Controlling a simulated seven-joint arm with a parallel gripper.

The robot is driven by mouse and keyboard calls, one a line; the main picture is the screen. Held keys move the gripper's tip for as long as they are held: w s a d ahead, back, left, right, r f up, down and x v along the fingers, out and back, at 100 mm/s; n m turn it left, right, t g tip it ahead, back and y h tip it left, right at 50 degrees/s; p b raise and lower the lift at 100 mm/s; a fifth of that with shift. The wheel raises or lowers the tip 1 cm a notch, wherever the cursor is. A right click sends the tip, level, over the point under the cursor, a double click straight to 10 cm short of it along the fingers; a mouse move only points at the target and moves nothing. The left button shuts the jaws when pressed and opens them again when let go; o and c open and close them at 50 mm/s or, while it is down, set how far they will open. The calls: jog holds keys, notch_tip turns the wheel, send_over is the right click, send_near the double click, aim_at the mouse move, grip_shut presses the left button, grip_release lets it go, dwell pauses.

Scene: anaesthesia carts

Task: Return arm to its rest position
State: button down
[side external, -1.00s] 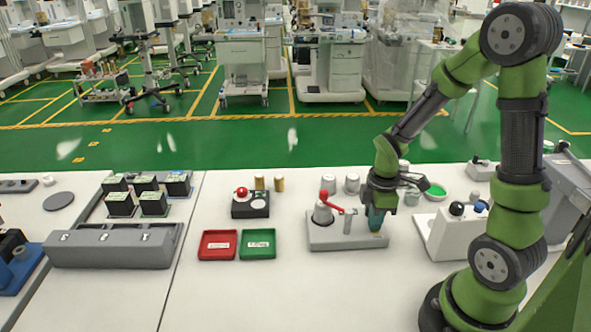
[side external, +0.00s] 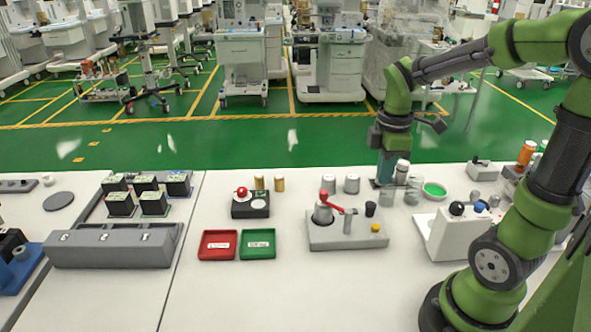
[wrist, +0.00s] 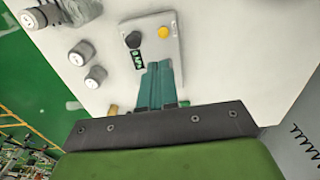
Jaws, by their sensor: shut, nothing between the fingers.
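My gripper (side external: 386,170) hangs fingers-down above the back right part of the white table, behind the grey fixture. Its teal fingers are shut together with nothing between them, and they also show in the wrist view (wrist: 159,84). The grey fixture (side external: 330,240) carries a red-handled lever (side external: 335,205), a black knob (side external: 370,208) and a yellow button (side external: 375,228). The wrist view shows the black knob (wrist: 133,40) and yellow button (wrist: 163,32) beyond the fingertips. Whether the fingers clear the table is hard to tell.
Grey cylinders (side external: 352,184), clear cups (side external: 412,190) and a green-filled dish (side external: 434,190) stand around my gripper. A white block with black and blue knobs (side external: 445,235) is at right. Red (side external: 218,245) and green (side external: 258,243) trays lie left of the fixture. The table front is clear.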

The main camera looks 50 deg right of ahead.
dwell(0.4)
jog(key=s+a+r+m+t+y, duration=0.2)
jog(key=a+r+m+t, duration=0.5)
jog(key=a+m, duration=0.6)
jog(key=shift+s+r, duration=0.2)
jog(key=shift+s, duration=0.15)
